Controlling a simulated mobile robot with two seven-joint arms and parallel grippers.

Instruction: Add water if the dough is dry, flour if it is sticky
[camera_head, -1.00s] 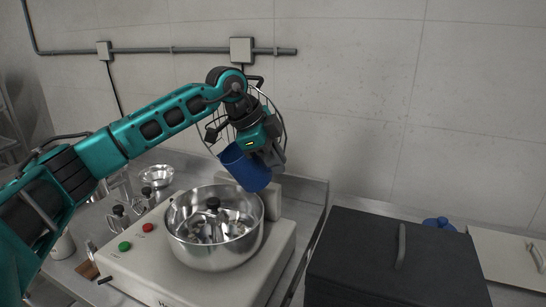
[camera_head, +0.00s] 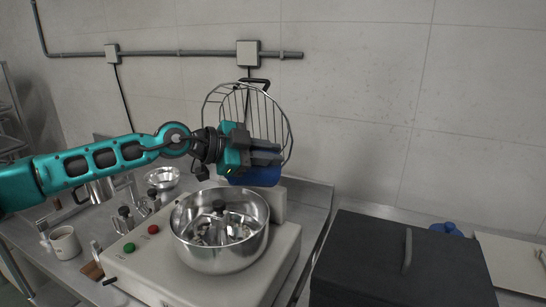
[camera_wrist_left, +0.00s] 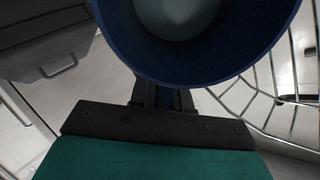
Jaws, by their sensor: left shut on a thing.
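My left gripper (camera_head: 268,154) is shut on a blue cup (camera_head: 262,177), held above the back right rim of the steel mixer bowl (camera_head: 222,259). The gripper hides the cup's upper part in the head view. In the left wrist view the cup's blue rim (camera_wrist_left: 195,76) is close to the camera, with something pale inside; I cannot tell whether it is liquid or the bottom. A mixing tool with a dark knob (camera_head: 219,206) stands in the bowl. Pale patches show around it, but the dough's condition cannot be told. My right gripper is not in view.
A wire guard (camera_head: 284,120) stands raised behind the gripper. The mixer body (camera_head: 150,268) has green and red buttons. A white mug (camera_head: 65,243) and a small steel bowl (camera_head: 163,178) are at left. A black box (camera_head: 390,262) stands at right, with a blue item (camera_head: 446,229) behind.

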